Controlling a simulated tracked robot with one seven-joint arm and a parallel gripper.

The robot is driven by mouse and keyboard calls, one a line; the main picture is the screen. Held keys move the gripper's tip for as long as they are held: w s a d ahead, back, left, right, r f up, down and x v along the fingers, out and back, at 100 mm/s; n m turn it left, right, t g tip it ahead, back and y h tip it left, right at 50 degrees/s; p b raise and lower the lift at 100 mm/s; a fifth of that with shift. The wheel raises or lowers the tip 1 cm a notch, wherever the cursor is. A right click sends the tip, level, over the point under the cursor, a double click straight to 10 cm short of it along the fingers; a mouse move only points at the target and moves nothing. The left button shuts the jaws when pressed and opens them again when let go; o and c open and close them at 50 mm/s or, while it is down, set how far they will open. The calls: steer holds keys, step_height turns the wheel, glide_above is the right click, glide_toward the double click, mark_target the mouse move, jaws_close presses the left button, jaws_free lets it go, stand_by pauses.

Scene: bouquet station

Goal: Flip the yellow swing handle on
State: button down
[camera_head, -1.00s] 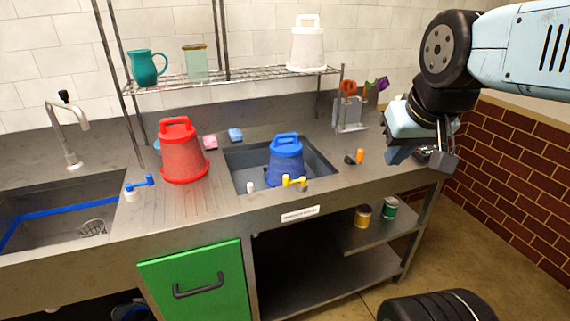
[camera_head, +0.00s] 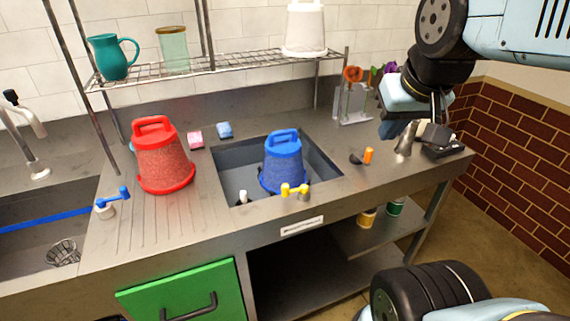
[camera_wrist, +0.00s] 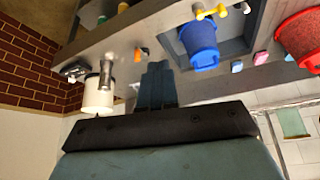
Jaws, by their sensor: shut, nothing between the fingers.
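The yellow swing handle (camera_head: 295,190) sits on the front rim of the sink holding the blue bucket. Its lever points to the left in the head view, with a white spout (camera_head: 243,197) beside it. In the wrist view the yellow handle (camera_wrist: 212,11) shows near the top edge. My gripper (camera_head: 389,130) hangs above the right end of the counter, well apart from the handle. In the wrist view its fingers (camera_wrist: 157,86) are together and empty.
A blue bucket (camera_head: 283,162) stands in the sink right behind the handle. A red bucket (camera_head: 162,160) stands left. A blue swing handle (camera_head: 115,198) is far left.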

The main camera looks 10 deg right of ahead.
steer(key=w+a+f+n+g+y, duration=0.2)
steer(key=w+a+f+n+g, duration=0.1)
steer(key=w, duration=0.5)
steer(key=w+a+f+n+g+y, duration=0.1)
steer(key=w+a+f+n+g, duration=0.2)
steer(key=w+f+n, duration=0.3)
steer(key=w+a+f+n+g+y, duration=0.2)
steer(key=w+a+f+n+g, duration=0.1)
steer(key=w+n, duration=0.5)
step_height(320, 180, down, 2)
steer(key=shift+w+a+f+g+y, duration=0.25)
steer(key=shift+w+g, duration=0.45)
steer(key=shift+w, duration=0.55)
steer(key=shift+a, duration=0.1)
steer(key=shift+s+a+f, duration=0.9)
steer(key=shift+s+f, duration=0.4)
steer(key=shift+s+a+f, duration=0.9)
steer(key=shift+s+f, duration=0.45)
steer(key=shift+s+a+f, duration=0.9)
steer(key=shift+s+f, duration=0.4)
